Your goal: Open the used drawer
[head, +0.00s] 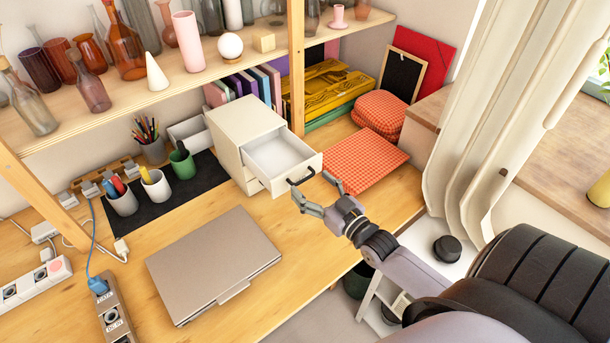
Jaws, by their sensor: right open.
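A small white drawer cabinet (240,125) stands on the wooden desk. Its upper drawer (283,158) is pulled out towards the front right, and its inside looks empty. A dark handle (301,177) sits on the front of this drawer. Below it, a lower drawer front shows only in part. My right gripper (312,184) is open, with its fingertips close to the handle, one on each side of it in the picture. I cannot tell whether they touch it. My left gripper is out of view.
A closed laptop (214,263) lies in front of the cabinet. A red checkered cloth (363,161) lies just right of the drawer. Cups (121,199) with pens stand on a dark mat to the left. A shelf (190,76) with glassware hangs above.

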